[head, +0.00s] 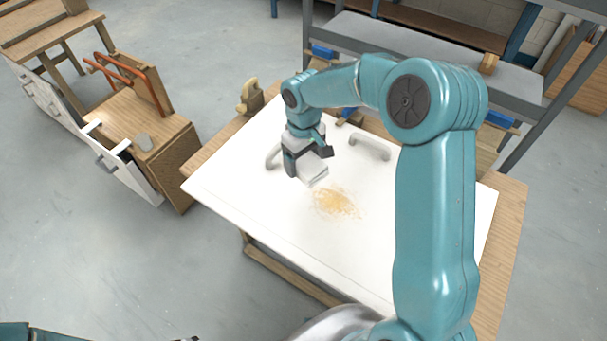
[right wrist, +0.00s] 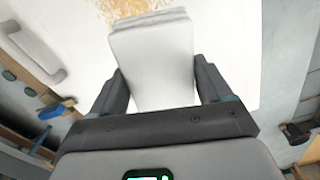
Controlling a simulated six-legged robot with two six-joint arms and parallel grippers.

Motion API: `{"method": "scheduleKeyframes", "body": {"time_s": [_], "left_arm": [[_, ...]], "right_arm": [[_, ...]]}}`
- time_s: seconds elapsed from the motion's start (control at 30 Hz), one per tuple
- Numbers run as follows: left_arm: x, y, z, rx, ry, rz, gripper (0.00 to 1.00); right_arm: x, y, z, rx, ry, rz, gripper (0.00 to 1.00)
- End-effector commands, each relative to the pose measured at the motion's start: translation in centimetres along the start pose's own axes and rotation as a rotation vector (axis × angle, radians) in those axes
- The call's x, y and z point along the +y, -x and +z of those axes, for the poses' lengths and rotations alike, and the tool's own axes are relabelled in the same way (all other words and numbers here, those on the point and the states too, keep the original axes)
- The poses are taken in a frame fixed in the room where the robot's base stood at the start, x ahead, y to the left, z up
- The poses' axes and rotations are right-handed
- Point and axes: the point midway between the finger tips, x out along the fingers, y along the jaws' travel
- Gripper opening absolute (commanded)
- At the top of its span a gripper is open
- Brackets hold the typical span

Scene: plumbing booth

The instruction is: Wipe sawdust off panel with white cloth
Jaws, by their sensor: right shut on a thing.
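The white panel (head: 240,190) lies flat on the wooden bench. A patch of tan sawdust (head: 337,203) lies near its middle; part of it shows at the top of the right wrist view (right wrist: 122,8). My right gripper (head: 307,163) is shut on the folded white cloth (head: 313,174), just beyond the sawdust. In the right wrist view the cloth (right wrist: 152,62) sticks out between the two dark fingers, with its far end beside the sawdust. I cannot tell whether the cloth touches the panel.
Two pale handles stand on the panel, one at the right (head: 370,147) and one partly hidden behind the gripper (head: 272,156). A grey shelf unit (head: 400,45) stands behind. The panel's near left area is clear.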

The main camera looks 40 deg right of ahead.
Motion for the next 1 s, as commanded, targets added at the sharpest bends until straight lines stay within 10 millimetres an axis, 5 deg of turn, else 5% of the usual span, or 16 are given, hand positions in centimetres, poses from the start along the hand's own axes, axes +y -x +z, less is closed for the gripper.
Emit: {"method": "scheduleKeyframes", "body": {"time_s": [0.17,1.0], "left_arm": [[-1.1,-2.9,0.0,0.000,0.000,0.000,0.00],[-2.5,-7.0,-0.1,0.000,0.000,0.000,0.00]], "right_arm": [[0.1,-3.1,-0.1,0.001,0.000,0.000,0.54],[0.2,-9.2,-0.3,0.001,-0.001,0.000,0.54]]}}
